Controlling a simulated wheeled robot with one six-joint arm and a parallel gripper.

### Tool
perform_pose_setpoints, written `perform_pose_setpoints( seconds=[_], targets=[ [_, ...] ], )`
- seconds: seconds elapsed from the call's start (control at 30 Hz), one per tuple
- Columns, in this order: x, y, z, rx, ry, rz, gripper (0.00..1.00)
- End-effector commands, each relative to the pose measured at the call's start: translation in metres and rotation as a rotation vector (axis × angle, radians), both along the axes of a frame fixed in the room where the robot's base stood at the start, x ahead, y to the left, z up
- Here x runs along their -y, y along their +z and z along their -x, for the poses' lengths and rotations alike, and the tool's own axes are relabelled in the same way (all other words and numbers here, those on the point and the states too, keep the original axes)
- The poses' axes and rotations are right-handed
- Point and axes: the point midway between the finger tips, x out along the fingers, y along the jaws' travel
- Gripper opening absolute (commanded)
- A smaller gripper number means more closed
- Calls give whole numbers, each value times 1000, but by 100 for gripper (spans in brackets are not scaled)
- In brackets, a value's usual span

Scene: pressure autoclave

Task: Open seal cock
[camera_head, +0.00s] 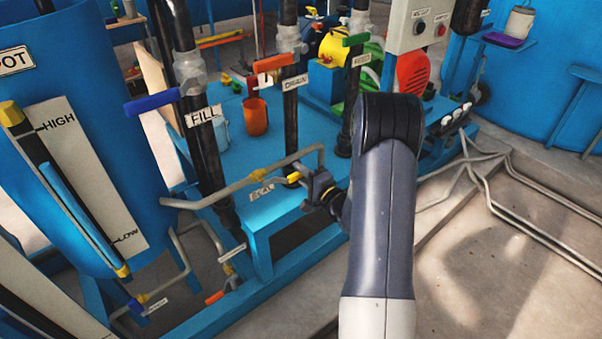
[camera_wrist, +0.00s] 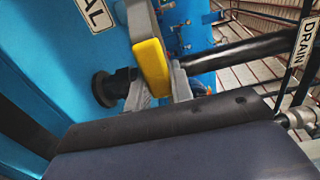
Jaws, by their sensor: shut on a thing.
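The seal cock has a yellow handle (camera_head: 293,178) on a grey pipe, beside the white SEAL label (camera_head: 262,192) on the blue frame. In the wrist view the yellow handle (camera_wrist: 152,68) stands in front of the grey pipe, with part of the label (camera_wrist: 95,14) at upper left. My gripper (camera_head: 305,186) reaches it from the right. Its grey fingers (camera_wrist: 160,86) are on either side of the handle's lower end and shut on it. The fingers and wrist hide the handle's lower end and the valve body.
Black upright pipes with a blue FILL handle (camera_head: 151,101) and an orange DRAIN handle (camera_head: 273,63) stand behind. An orange cup (camera_head: 255,116) is on the blue table. Floor pipes (camera_head: 490,160) run at right.

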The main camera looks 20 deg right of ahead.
Motion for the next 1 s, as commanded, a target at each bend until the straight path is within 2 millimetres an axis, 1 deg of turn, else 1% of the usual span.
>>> perform_pose_setpoints(
  seconds=[0.07,0.1,0.33,0.57,0.67,0.77,1.0],
  targets=[
    [0,-3,1,-10,-2,-5,0],
    [0,-3,1,-10,-2,-5,24],
    [0,-2,1,-6,-1,-3,43],
    [0,-2,1,-5,-1,-2,44],
    [2,-1,5,-4,-2,-1,44],
    [7,-1,18,-6,-3,-2,44],
    [22,-2,64,-7,-6,-3,44]
  ],
)
